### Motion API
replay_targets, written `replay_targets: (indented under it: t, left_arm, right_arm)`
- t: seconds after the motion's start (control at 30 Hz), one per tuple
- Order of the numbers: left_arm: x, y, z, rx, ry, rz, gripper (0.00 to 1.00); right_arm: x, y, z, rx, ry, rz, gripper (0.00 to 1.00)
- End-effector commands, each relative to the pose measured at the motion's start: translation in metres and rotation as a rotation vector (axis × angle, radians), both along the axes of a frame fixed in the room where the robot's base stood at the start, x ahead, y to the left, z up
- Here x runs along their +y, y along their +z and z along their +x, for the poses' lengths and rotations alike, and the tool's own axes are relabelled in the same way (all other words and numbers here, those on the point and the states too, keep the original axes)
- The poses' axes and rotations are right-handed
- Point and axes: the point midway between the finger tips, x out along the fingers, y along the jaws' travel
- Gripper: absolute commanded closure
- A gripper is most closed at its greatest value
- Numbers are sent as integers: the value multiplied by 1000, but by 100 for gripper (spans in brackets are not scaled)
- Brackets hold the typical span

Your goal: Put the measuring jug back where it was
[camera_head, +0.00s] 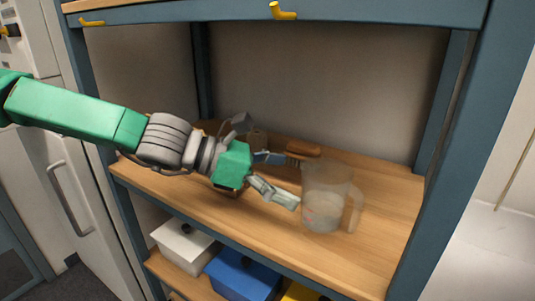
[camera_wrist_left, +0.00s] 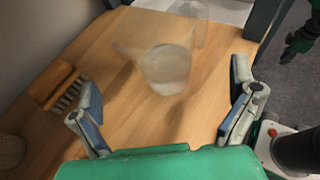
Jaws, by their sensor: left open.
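The clear measuring jug (camera_head: 322,200) stands upright on the wooden shelf, right of centre, with its handle towards the right in the head view. Some pale content or thick base shows low in it. In the left wrist view the jug (camera_wrist_left: 165,65) is ahead of the fingers, see-through and blurred. My left gripper (camera_head: 280,180) is open, just left of the jug, with its fingers pointing at it. In the left wrist view the open fingers (camera_wrist_left: 165,100) are spread wide with nothing gripped. Part of what seems to be my right arm (camera_wrist_left: 302,38) shows at the upper right edge.
A wooden brush (camera_head: 303,149) lies behind the gripper, and a round brown object (camera_head: 257,138) is further left. The shelf (camera_head: 375,240) is clear at the front right. Blue frame posts (camera_head: 430,150) bound it. White (camera_head: 184,246) and blue (camera_head: 240,276) bins sit below.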

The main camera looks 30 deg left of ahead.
Motion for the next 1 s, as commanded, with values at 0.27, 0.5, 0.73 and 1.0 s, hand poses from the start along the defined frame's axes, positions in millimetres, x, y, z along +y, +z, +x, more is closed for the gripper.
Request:
replay_targets:
  t: [0.27,0.5,0.73,1.0]
  left_arm:
    - [23,17,-17,0,1,1,0]
    - [30,16,-22,0,-2,-1,0]
    - [32,15,-23,2,-1,-2,0]
    - [30,15,-23,1,-1,-1,0]
  right_arm:
    - [0,32,0,0,0,0,86]
    - [0,39,0,0,0,0,86]
    - [0,38,0,0,0,0,86]
    - [0,38,0,0,0,0,86]
